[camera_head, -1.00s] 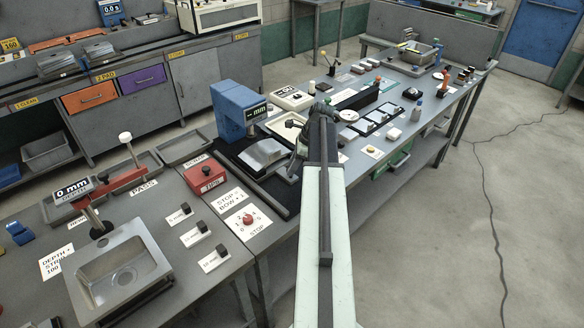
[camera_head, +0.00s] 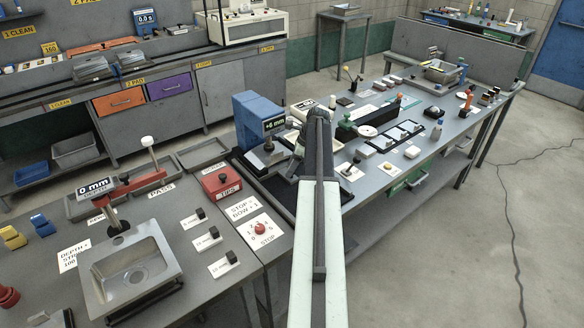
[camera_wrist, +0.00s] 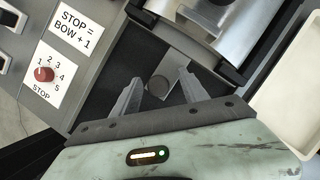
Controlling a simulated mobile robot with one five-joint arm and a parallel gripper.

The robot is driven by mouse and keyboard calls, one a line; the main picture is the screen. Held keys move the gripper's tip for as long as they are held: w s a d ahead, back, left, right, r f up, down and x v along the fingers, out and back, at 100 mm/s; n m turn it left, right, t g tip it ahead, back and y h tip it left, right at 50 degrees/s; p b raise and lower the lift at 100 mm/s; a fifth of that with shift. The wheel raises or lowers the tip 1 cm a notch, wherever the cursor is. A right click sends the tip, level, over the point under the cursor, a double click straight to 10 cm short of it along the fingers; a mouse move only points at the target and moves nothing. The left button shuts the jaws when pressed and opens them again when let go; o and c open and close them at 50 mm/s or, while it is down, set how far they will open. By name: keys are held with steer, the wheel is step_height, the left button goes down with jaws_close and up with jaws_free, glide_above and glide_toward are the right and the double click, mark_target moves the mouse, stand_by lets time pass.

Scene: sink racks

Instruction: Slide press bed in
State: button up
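The blue press (camera_head: 250,118) stands on the bench, and its display seems to read "+6 mm". A metal sink piece (camera_head: 262,160) rests on the press bed, beneath the press head. In the wrist view the sink's shiny metal (camera_wrist: 235,25) is at the top. A round dark knob (camera_wrist: 158,87) shows on the bed's near side. My gripper (camera_wrist: 158,92) is open. Its two fingers stand on either side of the knob, with gaps visible. In the head view the gripper end is largely hidden by my arm.
A red box (camera_head: 222,183) and "STOP = BOW + 1" sign (camera_head: 243,208) are left of the press bed. A numbered red stop dial (camera_head: 260,229) is nearer. A pale tray (camera_wrist: 295,95) lies right in the wrist view. Another sink (camera_head: 132,262) sits front left.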

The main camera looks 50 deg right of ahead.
steer(key=shift+s, duration=0.1)
steer(key=p+v, duration=0.7)
steer(key=v, duration=0.1)
stand_by(0.4)
